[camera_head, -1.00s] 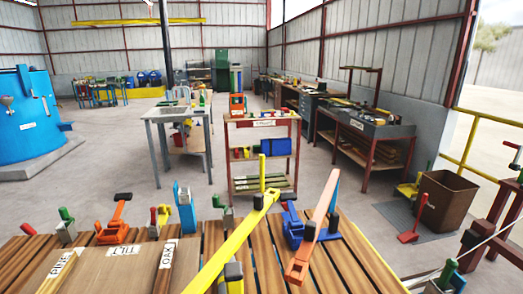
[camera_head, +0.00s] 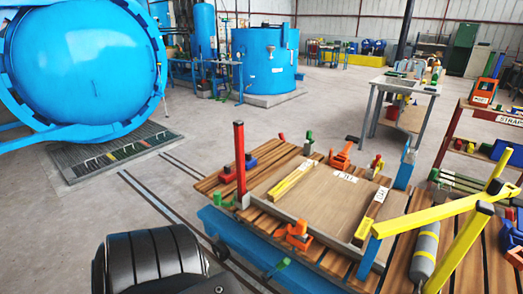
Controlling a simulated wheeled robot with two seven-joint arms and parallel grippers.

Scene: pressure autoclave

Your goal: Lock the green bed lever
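The bed of wooden slats (camera_head: 400,210) on a blue frame (camera_head: 250,240) fills the lower right. Several small levers stand around it. A green-tipped lever (camera_head: 276,267) sticks out low at the blue frame's near side. A short green handle (camera_head: 221,202) is at the left corner, beside a tall red post (camera_head: 240,165). Another green handle (camera_head: 308,140) stands at the far edge. I cannot tell which green one is the bed lever, nor whether any is locked. Neither gripper shows. A black ribbed part at the bottom left looks like mine, without visible fingers.
A big blue autoclave (camera_head: 80,65) stands at the left over a floor grate (camera_head: 115,155). Floor rails (camera_head: 180,205) run between it and the bed. Long yellow bars (camera_head: 440,212) rise over the bed's right side. Orange clamps (camera_head: 296,235) sit along the bed's edges.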

